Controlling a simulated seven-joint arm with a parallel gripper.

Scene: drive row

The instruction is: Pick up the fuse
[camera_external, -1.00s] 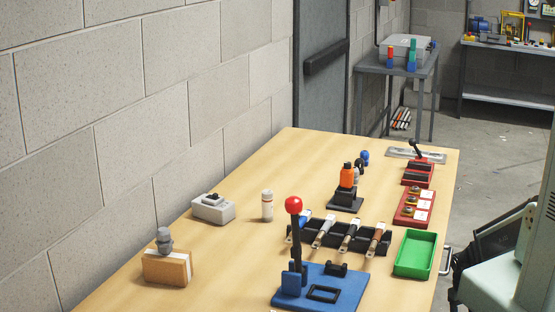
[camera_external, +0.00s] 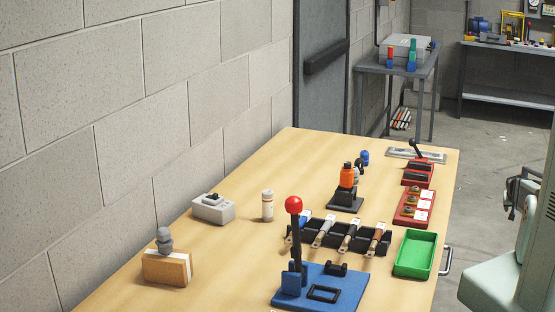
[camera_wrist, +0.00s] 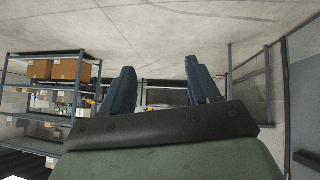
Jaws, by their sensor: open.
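A pale, upright cylinder with a cap-like top (camera_external: 267,205) stands on the wooden table in the external view. It looks like the fuse, though I cannot be sure at this size. It stands alone, right of a grey switch box. My gripper (camera_wrist: 160,68) shows in the wrist view with two blue-grey fingers apart and nothing between them. In the external view my arm is at the right edge, off the table and well away from the cylinder. The gripper's fingers cannot be made out there. The wrist view does not show the table objects.
A blue base with a red-knobbed lever (camera_external: 293,205) stands in front, right of the cylinder. Nearby are a black rack of handled tools (camera_external: 340,236), a green tray (camera_external: 415,254), an orange-topped item (camera_external: 347,176), a grey switch box (camera_external: 212,208) and a wooden block (camera_external: 168,268).

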